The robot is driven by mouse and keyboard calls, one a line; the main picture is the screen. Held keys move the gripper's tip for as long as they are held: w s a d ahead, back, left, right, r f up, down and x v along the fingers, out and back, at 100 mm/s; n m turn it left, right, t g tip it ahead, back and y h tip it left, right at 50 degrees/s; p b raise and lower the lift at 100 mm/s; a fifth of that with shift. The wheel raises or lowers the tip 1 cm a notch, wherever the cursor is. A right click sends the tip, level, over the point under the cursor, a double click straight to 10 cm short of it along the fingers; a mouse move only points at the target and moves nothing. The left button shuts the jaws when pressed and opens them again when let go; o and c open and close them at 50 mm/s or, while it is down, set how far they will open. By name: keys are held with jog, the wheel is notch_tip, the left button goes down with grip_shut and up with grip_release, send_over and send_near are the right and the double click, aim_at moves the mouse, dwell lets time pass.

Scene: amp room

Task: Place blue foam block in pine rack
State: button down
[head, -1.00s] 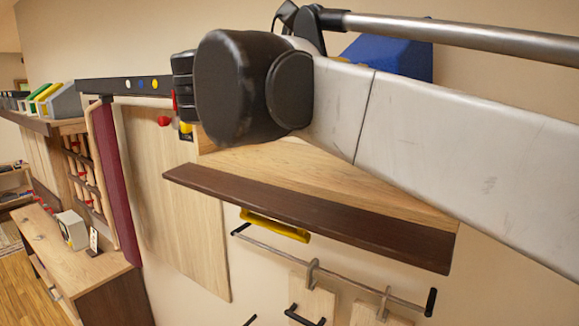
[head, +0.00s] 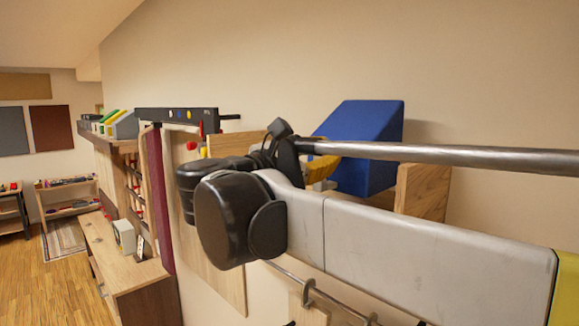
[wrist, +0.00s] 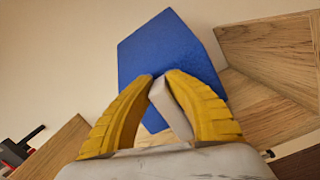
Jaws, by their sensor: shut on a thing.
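The blue foam block (head: 368,135) has a sloped face and shows near the wall, behind my arm in the head view. My gripper (head: 322,168) has yellow fingers, partly hidden by my arm. In the wrist view the finger pads (wrist: 162,80) are closed against the near part of the block (wrist: 165,50), which is tilted in that picture. The pine rack shows its right end panel (head: 424,188) in the head view and its bare floor (wrist: 262,103) in the wrist view. The block is between the rack's end panels; whether its underside touches the rack is hidden.
A shelf with coloured boxes (head: 122,146) is farther left, above a wooden cabinet (head: 110,240). A metal rail (head: 330,298) runs below the rack.

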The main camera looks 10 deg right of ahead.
jog(key=shift+f, duration=1.6)
jog(key=shift+s+d, duration=0.1)
jog(key=c, duration=1.4)
grip_release()
jog(key=shift+c, duration=0.2)
jog(key=b+v, duration=0.2)
jog(key=v, duration=1)
